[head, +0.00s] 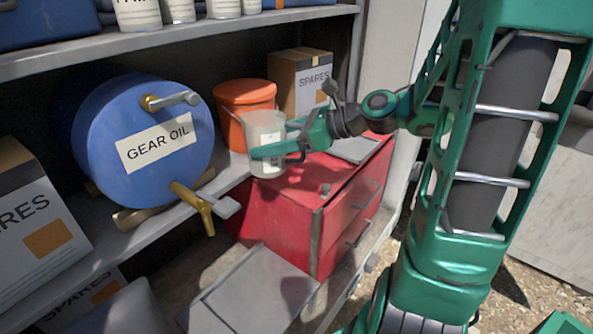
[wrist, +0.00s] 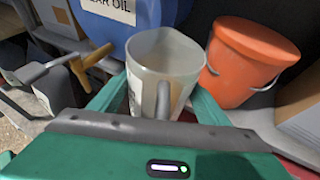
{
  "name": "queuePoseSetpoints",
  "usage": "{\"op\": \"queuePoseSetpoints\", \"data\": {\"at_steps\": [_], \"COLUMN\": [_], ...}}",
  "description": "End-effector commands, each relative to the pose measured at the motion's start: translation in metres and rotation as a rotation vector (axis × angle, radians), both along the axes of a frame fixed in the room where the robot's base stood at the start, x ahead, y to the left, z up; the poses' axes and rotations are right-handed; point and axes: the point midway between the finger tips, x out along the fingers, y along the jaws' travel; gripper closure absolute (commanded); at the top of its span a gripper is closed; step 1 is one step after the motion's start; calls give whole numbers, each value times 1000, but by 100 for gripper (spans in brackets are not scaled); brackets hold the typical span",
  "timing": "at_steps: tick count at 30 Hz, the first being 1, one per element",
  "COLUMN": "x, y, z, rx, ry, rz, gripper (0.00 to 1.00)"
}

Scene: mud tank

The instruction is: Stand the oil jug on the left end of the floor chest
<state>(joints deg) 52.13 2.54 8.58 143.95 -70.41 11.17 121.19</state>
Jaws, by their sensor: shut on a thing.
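The oil jug (head: 264,138) is a pale, see-through measuring jug with a label. My green gripper (head: 281,147) is shut on it, with a finger on each side, and holds it upright. In the wrist view the jug (wrist: 166,65) stands between my fingers (wrist: 155,100) with its open top showing; I cannot see any oil in it. The floor chest (head: 318,205) is a red metal chest with drawers, below and right of the jug in the head view. The jug overlaps the chest's far left top edge; I cannot tell whether its base touches anything.
A blue gear oil drum (head: 150,140) with a brass tap (head: 196,205) lies on the shelf at left. An orange bucket (head: 243,97) and a spares box (head: 300,80) stand close behind the jug. A grey lid or case (head: 255,290) lies in front of the chest.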

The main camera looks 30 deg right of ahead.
Motion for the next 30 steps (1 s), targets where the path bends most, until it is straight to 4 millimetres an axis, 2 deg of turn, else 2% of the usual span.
{"op": "queuePoseSetpoints", "data": {"at_steps": [12,18,26,30], "x": [17,25,29,28], "y": [-75,-105,-116,-115], "z": [-42,-60,-72,-91], "rx": [5,3,3,6], "ry": [1,0,0,2], "rz": [-15,-14,-13,-11], "gripper": [70,70,70,70]}}
